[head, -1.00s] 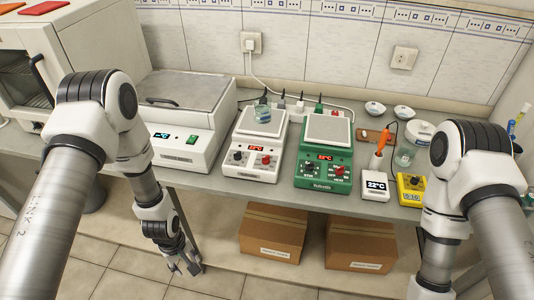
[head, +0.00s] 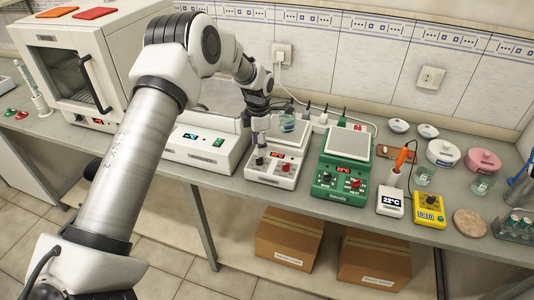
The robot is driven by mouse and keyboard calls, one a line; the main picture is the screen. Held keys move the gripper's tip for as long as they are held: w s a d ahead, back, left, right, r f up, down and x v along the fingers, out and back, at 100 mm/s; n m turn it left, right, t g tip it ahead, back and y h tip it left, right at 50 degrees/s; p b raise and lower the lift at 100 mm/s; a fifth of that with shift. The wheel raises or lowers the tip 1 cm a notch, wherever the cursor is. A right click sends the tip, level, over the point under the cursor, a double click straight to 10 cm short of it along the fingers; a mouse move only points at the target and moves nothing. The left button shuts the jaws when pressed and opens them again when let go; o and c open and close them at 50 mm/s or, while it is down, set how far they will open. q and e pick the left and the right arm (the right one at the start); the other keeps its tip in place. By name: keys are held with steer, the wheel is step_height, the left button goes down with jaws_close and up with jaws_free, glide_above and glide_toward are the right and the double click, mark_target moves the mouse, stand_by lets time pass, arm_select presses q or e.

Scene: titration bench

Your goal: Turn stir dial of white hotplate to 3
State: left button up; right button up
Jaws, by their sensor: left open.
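The white hotplate (head: 268,178) stands on the bench near the middle of the head view, with a lit red display, a black dial (head: 260,162) at left and a red dial (head: 286,168) at right. The dial markings are too small to read. My right gripper is not in view.
A green hotplate (head: 331,194) stands close to the right. A larger white device (head: 200,150) with a green switch is to the left. A white thermometer box (head: 390,203), a yellow timer (head: 429,208) and glassware lie further right. Boxes (head: 288,240) sit below the bench.

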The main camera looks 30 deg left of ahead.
mark_target(257, 159)
arm_select(q)
steer(key=f, duration=0.1)
steer(key=f+p, duration=0.1)
steer(key=f, duration=0.1)
steer(key=shift+s+a, duration=0.2)
steer(key=shift+s, duration=0.2)
steer(key=shift+w+d+f, duration=0.1)
steer(key=shift+w+f, duration=0.05)
steer(key=shift+f, duration=0.35)
steer(key=shift+w+d+f, duration=0.1)
steer(key=shift+w+f, duration=0.05)
steer(key=shift+f, duration=0.35)
steer(key=shift+w+f, duration=0.1)
steer(key=shift+c, duration=1.3)
steer(key=shift+s, duration=0.2)
jaws_close()
steer(key=shift+m, duration=0.3)
